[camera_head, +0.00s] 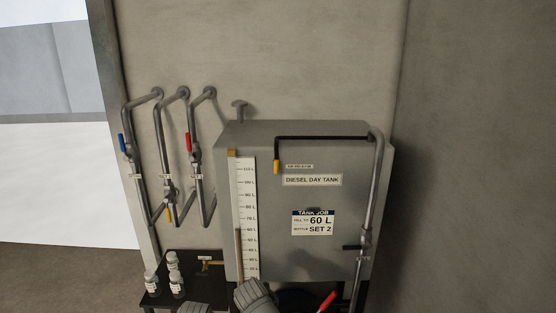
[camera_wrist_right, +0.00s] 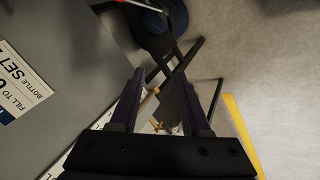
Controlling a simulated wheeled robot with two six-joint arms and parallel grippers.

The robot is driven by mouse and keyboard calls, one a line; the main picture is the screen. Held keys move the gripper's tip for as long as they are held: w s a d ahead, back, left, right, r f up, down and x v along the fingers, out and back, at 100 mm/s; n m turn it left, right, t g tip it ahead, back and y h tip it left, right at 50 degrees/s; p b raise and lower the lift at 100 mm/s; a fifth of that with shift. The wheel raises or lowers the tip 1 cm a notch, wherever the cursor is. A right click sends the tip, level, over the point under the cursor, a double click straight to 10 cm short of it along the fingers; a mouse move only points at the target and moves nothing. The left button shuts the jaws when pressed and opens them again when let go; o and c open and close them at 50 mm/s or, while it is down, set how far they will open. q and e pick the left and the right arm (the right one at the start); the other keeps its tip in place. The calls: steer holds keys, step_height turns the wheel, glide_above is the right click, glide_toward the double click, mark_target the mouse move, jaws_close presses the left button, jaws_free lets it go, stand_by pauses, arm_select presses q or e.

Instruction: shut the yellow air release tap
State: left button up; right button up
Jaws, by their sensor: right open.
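One is a short yellow piece (camera_head: 276,167) hanging at the end of a black pipe on the front of the grey diesel day tank (camera_head: 335,235). The other is a yellow lever (camera_head: 169,213) low on the wall pipes at the left. My right gripper (camera_wrist_right: 161,76) is open in the right wrist view. Dark bars and small yellowish bits show beyond and between its fingers; I cannot tell what they belong to. Neither gripper's fingers show in the head view.
Wall pipes carry a blue lever (camera_head: 122,143) and a red lever (camera_head: 188,141). A level scale (camera_head: 246,205) runs down the tank. Small bottles (camera_head: 177,285) stand on a black shelf. A red handle (camera_head: 327,301) is below the tank. A yellow floor stripe (camera_wrist_right: 241,135) shows at right.

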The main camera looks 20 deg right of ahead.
steer(key=w+d+r+n+t+h+p, duration=0.2)
steer(key=w+d+r+n+t+p, duration=0.15)
steer(key=w+d+r, duration=0.55)
steer(key=n+t+y+p, duration=0.8)
steer(key=n+y+p, duration=0.35)
steer(key=n, duration=1.75)
glide_toward(276, 162)
steer(key=w, duration=0.3)
steer(key=shift+h, duration=0.35)
steer(key=shift+a+p+x, duration=0.15)
steer(key=shift+a+x, duration=0.05)
steer(key=shift+x, duration=1.75)
steer(key=shift+a+p+x, duration=0.15)
steer(key=shift+x, duration=1.8)
steer(key=shift+s, duration=0.15)
jaws_close()
